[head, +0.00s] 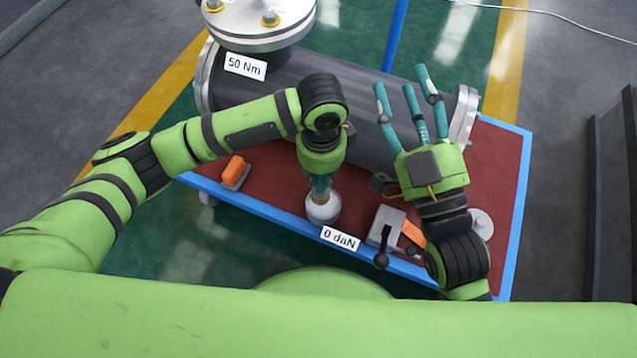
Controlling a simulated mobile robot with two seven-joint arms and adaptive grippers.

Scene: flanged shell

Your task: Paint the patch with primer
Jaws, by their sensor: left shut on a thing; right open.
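The flanged shell (370,92) is a dark grey cylinder lying across the bench, with a light flange at each end. No patch can be made out on it; my arms cover part of it. My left gripper (320,184) points down at the front of the bench, shut on what looks like a brush (320,196), of which only a small tan part shows. Directly below is a round whitish pot (323,212), perhaps the primer; whether the brush touches its contents is unclear. My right gripper (411,95) is open and empty, its teal fingers spread over the shell's right part.
The bench has a red top and a blue rim (515,215). An orange block (234,168) sits at left. A grey clamp-like device with a black lever (382,243) and a pale disc (481,223) stand at right. Labels read "50 Nm" (246,66) and "0 daN" (340,239).

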